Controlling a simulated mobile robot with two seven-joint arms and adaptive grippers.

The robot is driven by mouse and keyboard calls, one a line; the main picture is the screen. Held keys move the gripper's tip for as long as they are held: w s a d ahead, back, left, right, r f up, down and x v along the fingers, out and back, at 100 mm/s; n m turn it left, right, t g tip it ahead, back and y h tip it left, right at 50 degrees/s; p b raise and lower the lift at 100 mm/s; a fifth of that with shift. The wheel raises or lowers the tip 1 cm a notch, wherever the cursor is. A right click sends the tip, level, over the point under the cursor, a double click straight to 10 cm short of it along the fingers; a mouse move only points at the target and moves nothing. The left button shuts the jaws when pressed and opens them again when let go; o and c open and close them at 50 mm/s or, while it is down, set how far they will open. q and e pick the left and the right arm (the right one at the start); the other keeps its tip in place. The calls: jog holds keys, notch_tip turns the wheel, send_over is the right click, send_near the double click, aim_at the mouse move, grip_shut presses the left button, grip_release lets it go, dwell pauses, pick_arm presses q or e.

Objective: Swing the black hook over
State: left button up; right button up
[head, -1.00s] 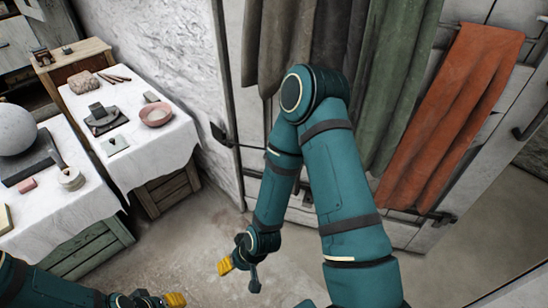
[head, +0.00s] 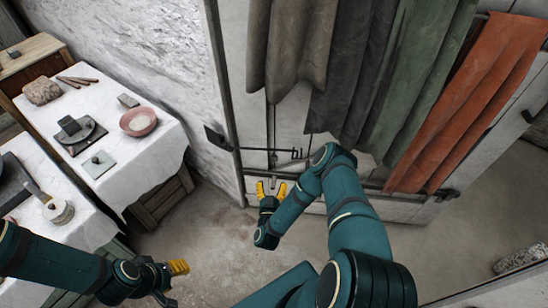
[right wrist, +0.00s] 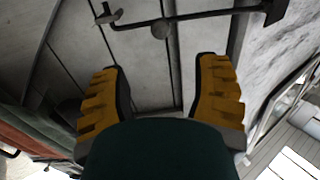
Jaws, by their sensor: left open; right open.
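The black hook (head: 268,149) is a thin dark bar lying across the pale door below the hanging cloths, with its dark plate (head: 215,138) at the left on the door frame. In the right wrist view the hook (right wrist: 205,16) runs across the top, its bent end at the left. My right gripper (head: 271,188) is open and empty, just below the hook in the head view, fingers pointing up toward it. Its yellow fingers (right wrist: 160,95) show apart, not touching the bar. My left gripper (head: 172,275) is at the lower left, away from the door; its near side shows one yellow fingertip.
Grey, green and orange cloths (head: 480,105) hang on the door, above and right of my right gripper. A white-clothed table (head: 105,165) with a pink bowl (head: 138,121) stands at the left. The floor (head: 190,240) between table and door is clear.

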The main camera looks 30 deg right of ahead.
aim_at(274, 160)
jog(key=b+x, duration=0.2)
jog(key=x, duration=1.1)
jog(key=shift+w, duration=0.2)
grip_shut()
